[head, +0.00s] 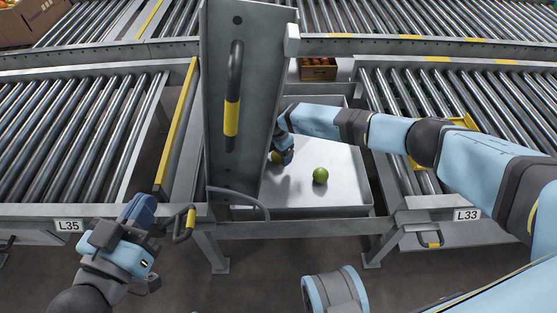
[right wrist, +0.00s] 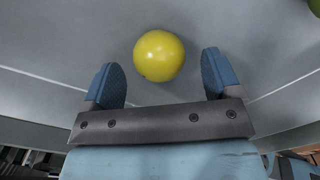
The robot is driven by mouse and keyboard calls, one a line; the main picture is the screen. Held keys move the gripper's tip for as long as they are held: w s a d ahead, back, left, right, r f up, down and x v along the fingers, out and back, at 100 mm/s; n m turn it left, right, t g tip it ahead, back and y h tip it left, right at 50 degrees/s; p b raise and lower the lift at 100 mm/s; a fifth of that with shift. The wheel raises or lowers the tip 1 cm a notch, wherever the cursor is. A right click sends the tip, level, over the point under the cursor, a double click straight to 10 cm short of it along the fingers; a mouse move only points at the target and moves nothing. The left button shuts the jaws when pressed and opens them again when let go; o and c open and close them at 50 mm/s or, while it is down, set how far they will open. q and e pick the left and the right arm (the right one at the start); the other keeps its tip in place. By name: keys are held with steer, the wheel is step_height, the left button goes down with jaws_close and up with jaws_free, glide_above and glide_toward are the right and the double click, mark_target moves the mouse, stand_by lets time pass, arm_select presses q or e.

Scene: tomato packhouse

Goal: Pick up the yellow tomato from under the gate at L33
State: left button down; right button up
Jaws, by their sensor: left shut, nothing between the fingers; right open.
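The yellow tomato (right wrist: 159,56) lies on a grey metal surface in the right wrist view, ahead of and between the fingers of my right gripper (right wrist: 160,84). The fingers are open, with visible gaps on both sides of the tomato. In the head view my right gripper (head: 284,157) reaches down into the metal tray (head: 335,198) beside the raised gate (head: 222,165); the yellow tomato is hidden there. The L33 label (head: 467,215) is on the right conveyor's front. My left gripper (head: 140,209) is shut and empty, left of a yellow-and-black handle (head: 185,223).
A green tomato (head: 320,176) lies in the tray, right of my right gripper. Roller conveyors flank the tray, with the L35 label (head: 69,225) at left. A crate of red tomatoes (head: 318,72) stands behind. The gate has a black-and-yellow handle (head: 232,95).

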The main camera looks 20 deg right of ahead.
steer(key=shift+f, duration=0.9)
steer(key=shift+r, duration=0.1)
steer(key=c, duration=0.8)
